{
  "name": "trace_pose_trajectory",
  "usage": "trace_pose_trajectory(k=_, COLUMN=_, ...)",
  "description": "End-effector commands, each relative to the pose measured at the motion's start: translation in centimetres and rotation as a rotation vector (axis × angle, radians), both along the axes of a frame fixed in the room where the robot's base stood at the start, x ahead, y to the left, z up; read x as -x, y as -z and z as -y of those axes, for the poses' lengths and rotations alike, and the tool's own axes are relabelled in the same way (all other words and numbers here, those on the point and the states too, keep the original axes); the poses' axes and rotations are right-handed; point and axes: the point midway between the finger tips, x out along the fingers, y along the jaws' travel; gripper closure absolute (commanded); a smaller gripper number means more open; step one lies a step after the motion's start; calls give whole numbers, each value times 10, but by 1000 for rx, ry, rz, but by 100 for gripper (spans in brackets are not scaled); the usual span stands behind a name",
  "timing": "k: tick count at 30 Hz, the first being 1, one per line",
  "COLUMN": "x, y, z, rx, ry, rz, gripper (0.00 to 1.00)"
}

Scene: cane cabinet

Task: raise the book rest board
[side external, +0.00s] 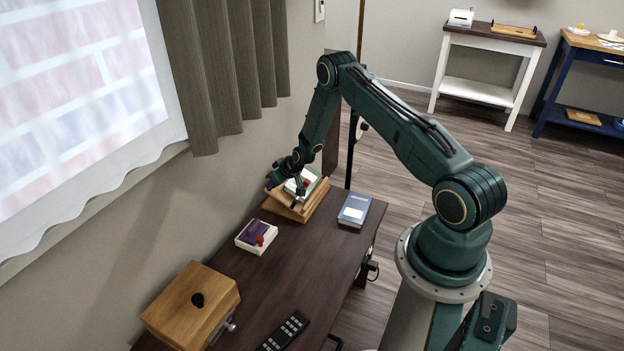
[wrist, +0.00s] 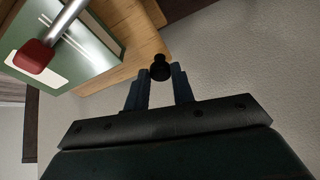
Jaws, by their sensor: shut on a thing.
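The wooden book rest (side external: 296,213) stands at the far end of the dark desk, close to the wall. A green and white book (side external: 313,186) lies on its board, with a red-tipped metal bar across it in the wrist view. The wrist view shows the underside or edge of the wooden board (wrist: 122,68) and a black knob (wrist: 160,68) at it. My gripper (wrist: 160,84) is shut on this knob, one finger on each side. In the side view my gripper is small and partly lost against the rest, and the board's exact tilt is hard to tell.
On the dark desk (side external: 285,275) are a blue book (side external: 355,210), a white box with purple top and red knob (side external: 257,236), a wooden box with a black knob (side external: 185,310) and a black remote (side external: 284,331). The curtain (side external: 225,60) hangs along the wall.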

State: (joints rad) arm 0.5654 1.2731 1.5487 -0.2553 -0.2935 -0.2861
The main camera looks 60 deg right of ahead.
Motion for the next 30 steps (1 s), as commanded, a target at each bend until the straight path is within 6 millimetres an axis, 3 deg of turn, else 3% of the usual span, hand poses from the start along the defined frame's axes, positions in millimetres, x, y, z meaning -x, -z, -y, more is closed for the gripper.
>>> trace_pose_trajectory(k=2, x=4, y=3, z=1, rx=-1, ry=2, rz=-13, gripper=100)
trace_pose_trajectory(k=3, x=4, y=3, z=1, rx=-1, ry=2, rz=-13, gripper=68)
trace_pose_trajectory(k=4, x=4, y=3, z=1, rx=-1, ry=2, rz=-13, gripper=66)
trace_pose_trajectory(k=20, x=6, y=-4, z=0, rx=-1, ry=1, rz=-8, gripper=66)
trace_pose_trajectory(k=30, x=26, y=-30, z=-3, rx=0, ry=2, rz=-7, gripper=66)
